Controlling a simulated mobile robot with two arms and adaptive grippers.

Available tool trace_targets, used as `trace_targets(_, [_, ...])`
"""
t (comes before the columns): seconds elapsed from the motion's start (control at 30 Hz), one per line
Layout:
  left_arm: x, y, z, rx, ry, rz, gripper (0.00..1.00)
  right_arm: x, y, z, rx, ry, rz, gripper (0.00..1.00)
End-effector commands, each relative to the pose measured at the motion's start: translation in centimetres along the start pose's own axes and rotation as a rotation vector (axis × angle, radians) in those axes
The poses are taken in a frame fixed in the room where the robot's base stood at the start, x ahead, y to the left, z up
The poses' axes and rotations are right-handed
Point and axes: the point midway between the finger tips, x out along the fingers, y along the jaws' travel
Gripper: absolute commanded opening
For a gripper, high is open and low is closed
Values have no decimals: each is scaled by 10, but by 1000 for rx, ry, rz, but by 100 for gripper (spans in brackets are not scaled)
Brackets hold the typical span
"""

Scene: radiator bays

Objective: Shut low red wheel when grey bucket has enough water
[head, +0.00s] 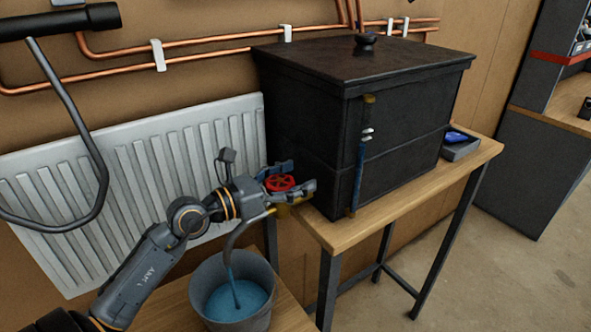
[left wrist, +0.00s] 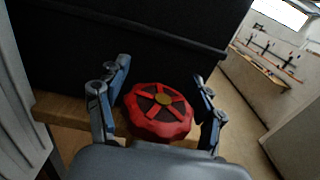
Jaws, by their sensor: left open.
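The low red wheel (head: 279,183) is on a brass tap at the left end of the wooden table, beside the black tank (head: 400,130). My left gripper (head: 292,177) is open, with its fingers on either side of the wheel. In the left wrist view the red wheel (left wrist: 158,110) sits between the two spread fingers; I cannot tell whether they touch it. A curved spout leads down from the tap over the grey bucket (head: 262,318). Blue water (head: 237,300) runs into the bucket and stands in it below the rim. My right gripper is not seen.
A white radiator (head: 130,170) and copper pipes (head: 200,42) are on the wall behind my left arm. A sight tube (head: 358,170) with blue liquid runs up the tank's front. A small grey box with a blue top (head: 459,146) lies right of the tank.

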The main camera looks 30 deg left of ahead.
Motion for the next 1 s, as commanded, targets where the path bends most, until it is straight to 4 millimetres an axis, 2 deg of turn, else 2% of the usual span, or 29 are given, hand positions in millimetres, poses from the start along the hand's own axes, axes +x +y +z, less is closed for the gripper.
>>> trace_targets(0.33, [5, 0, 0, 0, 0, -1, 68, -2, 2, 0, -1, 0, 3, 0])
trace_targets(0.37, [5, 0, 0, 0, 0, -1, 64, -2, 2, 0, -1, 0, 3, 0])
trace_targets(0.57, [4, 0, 0, 0, 0, -1, 23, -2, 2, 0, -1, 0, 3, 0])
trace_targets(0.6, [4, 0, 0, 0, 0, -1, 20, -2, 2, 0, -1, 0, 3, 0])
trace_targets(1.0, [4, 0, -1, 0, 2, -1, 12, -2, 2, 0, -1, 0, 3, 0])
